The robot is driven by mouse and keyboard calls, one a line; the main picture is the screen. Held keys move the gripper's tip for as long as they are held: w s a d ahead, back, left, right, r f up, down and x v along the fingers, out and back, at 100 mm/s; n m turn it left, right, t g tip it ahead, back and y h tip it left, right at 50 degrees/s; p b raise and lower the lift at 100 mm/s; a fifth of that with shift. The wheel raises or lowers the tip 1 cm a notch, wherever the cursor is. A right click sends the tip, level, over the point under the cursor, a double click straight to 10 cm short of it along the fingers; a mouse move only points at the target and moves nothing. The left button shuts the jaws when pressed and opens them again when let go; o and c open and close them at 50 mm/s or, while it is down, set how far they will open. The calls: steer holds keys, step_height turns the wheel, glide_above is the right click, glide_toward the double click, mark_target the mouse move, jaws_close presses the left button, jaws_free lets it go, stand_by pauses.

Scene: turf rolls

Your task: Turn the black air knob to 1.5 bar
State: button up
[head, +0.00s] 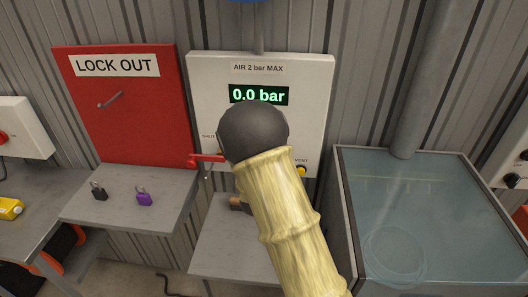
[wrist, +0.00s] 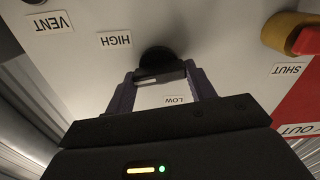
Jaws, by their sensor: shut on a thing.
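The black air knob (wrist: 158,58) sits on the white air panel (wrist: 215,30), between the HIGH and LOW labels, in the wrist view, which looks upside down. My gripper (wrist: 161,76) is shut on the knob, one finger at each side. The knob's pointer cannot be made out. In the head view my arm hides the knob and my gripper. The green display (head: 258,95) on the air panel (head: 318,75) reads 0.0 bar, under the words "AIR 2 bar MAX".
A red valve handle (head: 207,159) sticks out left of my arm, and a yellow button (head: 301,171) sits by VENT. A red LOCK OUT board (head: 125,120) stands left, above a shelf with a black padlock (head: 98,191) and a purple padlock (head: 144,198). A glass-topped tank (head: 410,165) stands right.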

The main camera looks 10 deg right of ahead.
steer(key=shift+f, duration=0.1)
steer(key=o, duration=1)
steer(key=b+v, duration=0.6)
steer(key=v, duration=0.6)
steer(key=shift+s+a, duration=0.1)
steer(key=shift+a, duration=0.05)
steer(key=shift+s+b, duration=0.1)
steer(key=shift+b, duration=0.35)
steer(key=shift+b+v, duration=2.55)
steer(key=shift+b, duration=1.3)
